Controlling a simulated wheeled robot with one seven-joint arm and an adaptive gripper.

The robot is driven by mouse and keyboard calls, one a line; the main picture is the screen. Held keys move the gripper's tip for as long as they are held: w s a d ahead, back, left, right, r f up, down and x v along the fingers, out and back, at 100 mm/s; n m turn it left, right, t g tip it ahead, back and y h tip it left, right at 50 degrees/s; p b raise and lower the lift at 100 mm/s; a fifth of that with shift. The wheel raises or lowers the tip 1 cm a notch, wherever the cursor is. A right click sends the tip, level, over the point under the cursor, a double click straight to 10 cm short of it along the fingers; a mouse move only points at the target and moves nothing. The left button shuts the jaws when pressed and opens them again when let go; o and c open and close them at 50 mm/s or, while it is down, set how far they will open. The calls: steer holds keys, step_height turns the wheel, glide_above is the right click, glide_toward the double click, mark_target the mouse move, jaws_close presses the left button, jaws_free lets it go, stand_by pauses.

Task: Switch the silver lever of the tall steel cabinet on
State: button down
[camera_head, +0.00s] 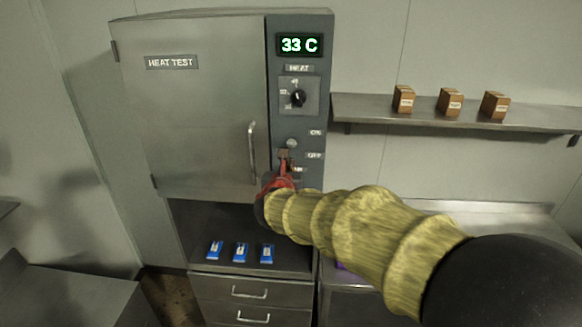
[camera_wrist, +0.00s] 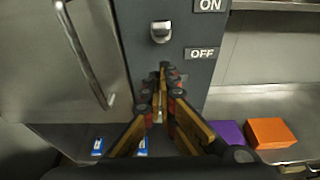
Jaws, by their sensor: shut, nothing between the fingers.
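The tall steel cabinet (camera_head: 195,110) has a "HEAT TEST" door and a dark control panel on its right side. The small silver lever (camera_head: 291,143) is on that panel, left of the ON label (camera_head: 315,133) and OFF label (camera_head: 314,155). In the wrist view the lever (camera_wrist: 161,31) is a short metal tab that seems to hang downward. My gripper (camera_head: 285,155) is shut and empty in front of the panel. In the wrist view its fingertips (camera_wrist: 163,69) appear just below the lever, with a small gap; contact is not visible.
A vertical door handle (camera_head: 252,152) stands left of my gripper. Above the lever are a heat dial (camera_head: 298,97) and a display (camera_head: 299,45) reading 33 C. Blue packets (camera_head: 240,252) lie in the bay below. Purple (camera_wrist: 230,133) and orange (camera_wrist: 271,132) boxes sit on the right counter.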

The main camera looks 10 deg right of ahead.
steer(key=f+v, duration=0.1)
steer(key=v, duration=0.8)
steer(key=s+d+f+m+g+b, duration=0.2)
steer(key=s+d+f+m+g, duration=0.15)
steer(key=s+f+m, duration=0.55)
steer(key=s+d+f+m+g+b, duration=0.35)
steer(key=s+f+m, duration=0.35)
steer(key=s+m, duration=0.3)
steer(key=s+a+f+m+g+y+b, duration=0.1)
steer(key=s+f+m+y+b, duration=0.3)
steer(key=s+f+m+b, duration=0.9)
steer(key=shift+s+a+f+y+b, duration=0.3)
steer(key=shift+f+b, duration=0.85)
steer(key=shift+b, duration=0.7)
